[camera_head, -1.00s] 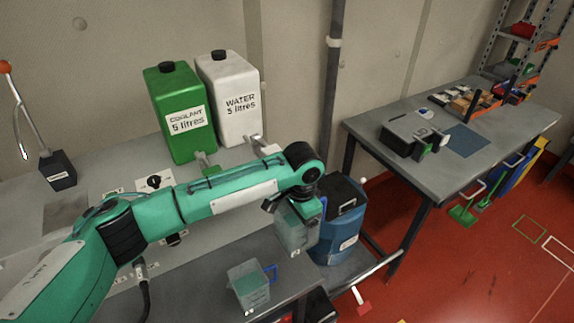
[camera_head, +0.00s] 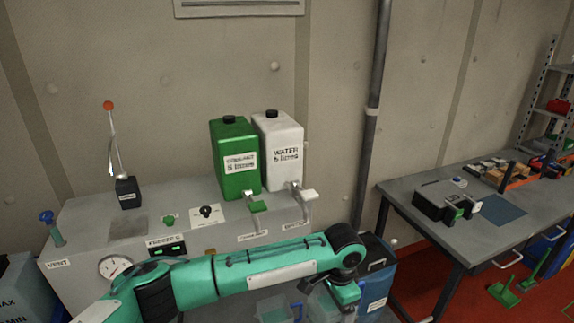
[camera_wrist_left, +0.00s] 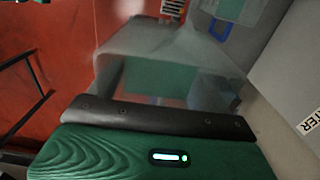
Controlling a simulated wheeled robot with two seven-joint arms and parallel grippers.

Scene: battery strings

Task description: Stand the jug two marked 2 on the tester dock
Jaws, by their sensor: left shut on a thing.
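My left gripper (camera_head: 343,294) is shut on a clear jug (camera_head: 323,304), held beside the blue drum at the bottom of the head view. In the left wrist view the held jug (camera_wrist_left: 175,75) shows clear walls and a green patch; I cannot read a number on it. A second clear jug (camera_head: 272,308) with a blue handle and green contents stands left of it, cut off by the frame; it also shows in the left wrist view (camera_wrist_left: 232,12). A tester panel marked FREEZE (camera_head: 165,247) is on the grey console. I cannot tell which surface is the dock. My right gripper is out of view.
A green coolant tank (camera_head: 234,160) and white water tank (camera_head: 279,152) with taps stand on the grey console (camera_head: 185,200). A lever (camera_head: 126,188) and gauge (camera_head: 113,267) are at left. The blue drum (camera_head: 375,280) and a table (camera_head: 410,190) are at right.

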